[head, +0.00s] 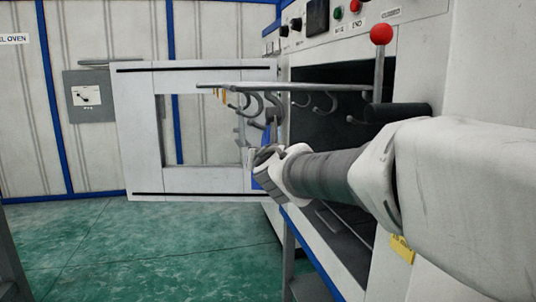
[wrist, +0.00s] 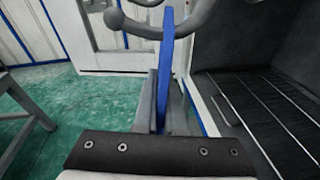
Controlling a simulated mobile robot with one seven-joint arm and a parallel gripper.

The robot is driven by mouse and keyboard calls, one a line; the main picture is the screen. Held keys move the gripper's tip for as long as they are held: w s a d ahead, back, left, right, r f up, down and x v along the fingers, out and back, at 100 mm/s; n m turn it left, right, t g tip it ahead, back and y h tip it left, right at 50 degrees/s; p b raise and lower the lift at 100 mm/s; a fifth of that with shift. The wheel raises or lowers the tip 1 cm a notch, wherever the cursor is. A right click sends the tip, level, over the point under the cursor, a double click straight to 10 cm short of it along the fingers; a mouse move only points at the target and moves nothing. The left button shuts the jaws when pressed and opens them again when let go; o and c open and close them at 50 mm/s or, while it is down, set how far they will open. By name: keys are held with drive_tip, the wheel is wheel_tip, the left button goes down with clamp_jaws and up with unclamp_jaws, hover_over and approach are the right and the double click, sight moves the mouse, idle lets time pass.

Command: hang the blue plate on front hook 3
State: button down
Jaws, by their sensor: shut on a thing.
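The blue plate (wrist: 166,48) stands upright and nearly edge-on in the wrist view. My gripper (wrist: 163,88) is shut on its lower part. The plate's top reaches a grey curved hook with a ball tip (wrist: 116,20); whether the hook passes through the plate or only beside it, I cannot tell. In the head view my gripper (head: 263,164) is just below the hooks (head: 271,104) on a horizontal rail (head: 310,87). My arm hides most of the plate there, and I cannot tell which hook is number 3.
An open oven chamber (wrist: 265,85) with a wire rack is to the right. The white oven door (head: 140,130) with a window stands open behind the rail.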

drive_tip(key=shift+r, duration=0.15)
drive_tip(key=c, duration=1)
unclamp_jaws()
drive_tip(key=shift+o, duration=0.4)
